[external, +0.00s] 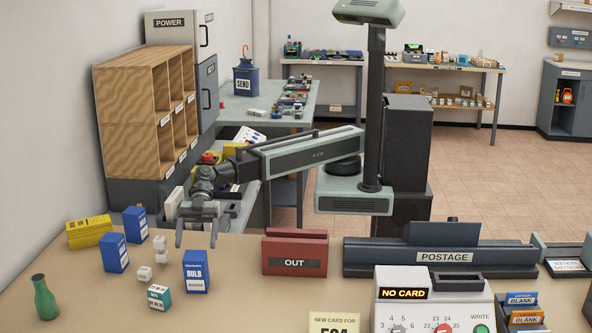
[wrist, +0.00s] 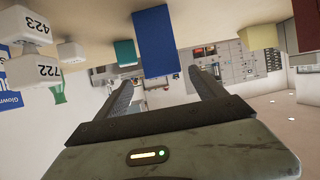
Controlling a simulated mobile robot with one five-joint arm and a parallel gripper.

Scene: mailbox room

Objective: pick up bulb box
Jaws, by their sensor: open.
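The bulb box (external: 197,271) is an upright blue box with white "BULB" lettering on the table. In the external view my gripper (external: 196,242) hangs just above and behind it, fingers pointing down and apart. No contact is clear. In the wrist view, which shows the table at the top, a plain blue box (wrist: 155,42), apparently the bulb box, stands ahead of my open gripper (wrist: 162,76), roughly centred between the fingertips. Nothing is between the fingers.
A teal box (external: 159,297) and small white blocks (external: 145,273) stand left of the bulb box. Another blue box (external: 113,253), yellow boxes (external: 89,232) and a green bottle (external: 45,298) are farther left. A red OUT holder (external: 294,253) stands right, with bare table between.

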